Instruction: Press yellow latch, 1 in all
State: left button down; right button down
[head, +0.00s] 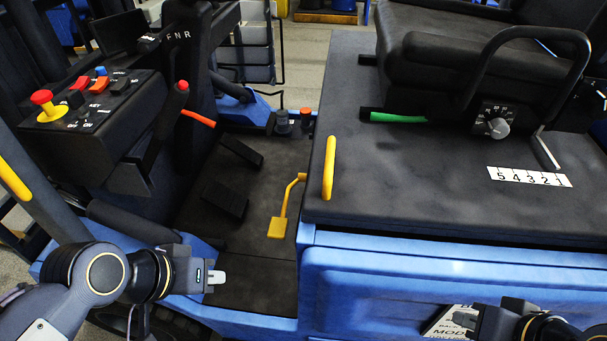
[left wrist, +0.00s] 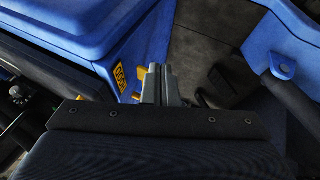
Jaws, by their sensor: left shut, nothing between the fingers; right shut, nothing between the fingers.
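The yellow latch (head: 277,228) is a small flat pad on a bent rod, low beside the blue hood's side wall in the head view. Bits of yellow, likely the latch (left wrist: 141,74), show beside my fingers in the left wrist view, mostly hidden. My left gripper (head: 215,277) is shut and empty, below and left of the pad and apart from it in the head view. Its closed fingers also show in the left wrist view (left wrist: 162,85). My right gripper (head: 478,321) is at the bottom right, shut and empty, in front of the blue side panel.
A yellow grab handle (head: 329,167) stands on the black-topped hood (head: 430,190). Black pedals (head: 224,199) rise from the dark floor. A console (head: 85,115) with a red knob is at left. A yellow HOOD label (left wrist: 119,77) is on the blue wall.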

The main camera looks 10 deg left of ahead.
pick_arm(q)
jog(key=shift+r, duration=0.1)
dwell(0.3)
jog(key=w+r+m+g+p, duration=0.5)
jog(key=w+r+m+p, duration=0.3)
jog(key=w+r+m, duration=0.8)
jog(key=w+m, duration=0.2)
jog(key=m, duration=0.1)
jog(key=shift+a+r+y, duration=0.2)
jog(key=shift+r+y, duration=0.05)
jog(key=shift+y, duration=0.05)
jog(key=p, duration=0.2)
send_near(277, 227)
jog(key=x, duration=0.5)
jog(key=shift+d, duration=0.3)
jog(key=shift+w+f, duration=0.1)
jog(key=shift+f, duration=0.65)
